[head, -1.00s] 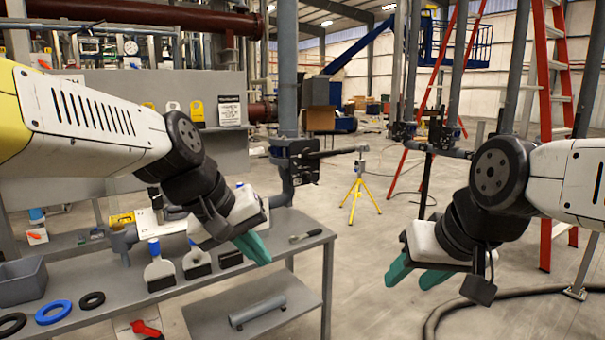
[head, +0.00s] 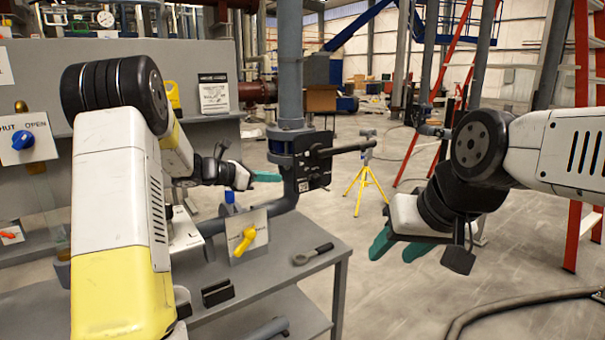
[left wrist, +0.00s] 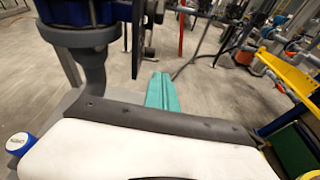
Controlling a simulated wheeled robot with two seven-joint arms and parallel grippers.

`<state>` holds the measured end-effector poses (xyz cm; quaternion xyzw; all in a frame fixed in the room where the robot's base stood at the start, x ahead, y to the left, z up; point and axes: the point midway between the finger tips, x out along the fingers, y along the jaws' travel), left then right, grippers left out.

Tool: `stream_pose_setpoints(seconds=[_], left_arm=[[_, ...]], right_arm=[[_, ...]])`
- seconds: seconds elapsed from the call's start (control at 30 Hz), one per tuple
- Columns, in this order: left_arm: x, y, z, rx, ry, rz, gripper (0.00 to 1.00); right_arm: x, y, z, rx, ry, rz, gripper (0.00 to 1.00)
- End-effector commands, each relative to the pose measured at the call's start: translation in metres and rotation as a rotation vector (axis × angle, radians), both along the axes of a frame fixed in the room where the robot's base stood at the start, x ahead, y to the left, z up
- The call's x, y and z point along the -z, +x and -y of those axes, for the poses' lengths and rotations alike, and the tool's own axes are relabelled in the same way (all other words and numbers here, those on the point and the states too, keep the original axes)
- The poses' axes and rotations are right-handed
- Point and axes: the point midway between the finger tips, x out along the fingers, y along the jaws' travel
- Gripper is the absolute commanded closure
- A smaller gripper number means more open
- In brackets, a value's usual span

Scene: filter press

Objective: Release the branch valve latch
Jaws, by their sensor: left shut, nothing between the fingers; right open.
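The branch valve (head: 315,160) sits on the vertical grey pipe in the middle of the head view. It has a black plate and a dark lever (head: 345,147) pointing right; I cannot make out a separate latch. My left gripper (head: 266,176) is shut and empty, its teal fingers just left of the valve and pipe, apparently not touching. In the left wrist view its fingertips (left wrist: 160,88) are over open floor, right of the black plate (left wrist: 136,40) and the grey pipe elbow (left wrist: 88,80). My right gripper (head: 400,247) is open and empty, low to the right of the valve.
A grey bench (head: 285,285) carries a wrench (head: 312,254) and a plate with a yellow handle (head: 245,240). A yellow tripod (head: 364,185) stands behind the lever. A red ladder (head: 590,130) and a floor hose (head: 520,307) are at right. Floor between bench and hose is clear.

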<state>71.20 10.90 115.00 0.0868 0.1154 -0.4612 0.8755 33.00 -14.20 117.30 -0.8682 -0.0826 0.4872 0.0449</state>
Motion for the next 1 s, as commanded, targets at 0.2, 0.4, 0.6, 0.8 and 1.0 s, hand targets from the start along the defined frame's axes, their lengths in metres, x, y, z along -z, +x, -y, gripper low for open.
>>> stream_pose_setpoints(seconds=[0.2,0.4,0.6,0.8,1.0], left_arm=[[0.006,0.012,-0.006,-0.035,-0.049,-0.025,1.0],[0.005,0.012,-0.005,-0.035,-0.048,-0.025,1.0],[0.008,0.017,0.002,-0.033,-0.048,-0.025,1.0],[0.018,0.036,0.03,-0.03,-0.047,-0.026,1.0],[0.029,0.06,0.064,-0.03,-0.046,-0.026,1.0]], right_arm=[[0.0,0.0,0.0,0.0,0.0,0.0,0.55],[0.0,0.0,0.0,0.0,0.0,0.0,0.55],[0.0,0.0,0.0,0.0,0.0,0.0,0.55],[0.0,0.0,0.0,0.0,0.0,0.0,0.55],[0.0,0.0,0.0,0.0,0.0,0.0,0.55]])
